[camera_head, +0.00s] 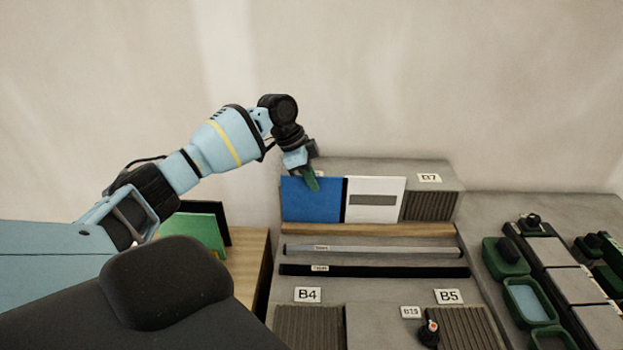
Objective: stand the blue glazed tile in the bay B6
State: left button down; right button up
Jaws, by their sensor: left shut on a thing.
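The blue glazed tile (311,201) stands upright at the left of the upper row on the grey stand. My left gripper (312,182) comes down over its top edge and is shut on it. The tile's lower edge meets the stand behind the wooden strip, but I cannot tell whether it rests in a slot. The label of the bay under the tile is hidden. A white tile with a grey bar (375,200) stands right beside it. The ribbed bay under label B7 (430,206) is empty. My right gripper is not in view.
Ribbed bays B4 (310,328) and B5 (462,328) lie at the front, with a small dark knobbed object (429,333) by B5. A wooden strip (368,230) and two bars cross the stand. Green and black panels (195,231) stand left; green tubs (524,302) stand right.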

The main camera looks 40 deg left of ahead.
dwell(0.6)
pick_arm(q)
jog(key=c, duration=1.6)
grip_release()
jog(key=shift+o, duration=0.5)
jog(key=shift+s+r, duration=0.1)
jog(key=shift+a, duration=0.1)
